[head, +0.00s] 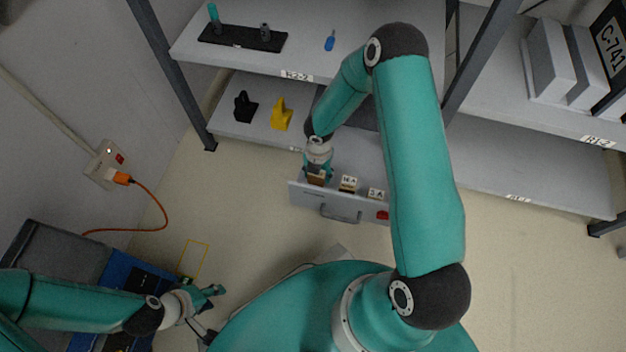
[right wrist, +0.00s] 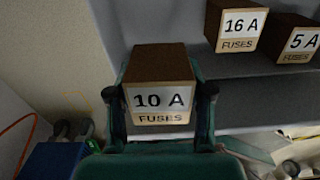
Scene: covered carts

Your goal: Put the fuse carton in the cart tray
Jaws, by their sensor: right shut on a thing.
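The fuse carton (right wrist: 160,90) is a brown box with a white label reading "10 A FUSES". In the right wrist view it sits between the two fingers of my right gripper (right wrist: 160,112), which is shut on it. In the head view the carton (head: 316,180) and my right gripper (head: 318,172) are at the left end of the open grey drawer (head: 310,194). A blue cart-like unit (head: 117,268) stands at the lower left, partly hidden by my left arm; its tray is not clearly visible. My left gripper (head: 212,312) is beside it, fingers apart and empty.
Cartons labelled 16 A (right wrist: 237,25) and 5 A (right wrist: 297,40) stand in the drawer. A red item (head: 382,215) is at its right. Shelves (head: 350,70) stand behind. An orange cable (head: 150,228) runs from the wall socket to a dark grey box (head: 60,250). Floor between drawer and cart is mostly clear.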

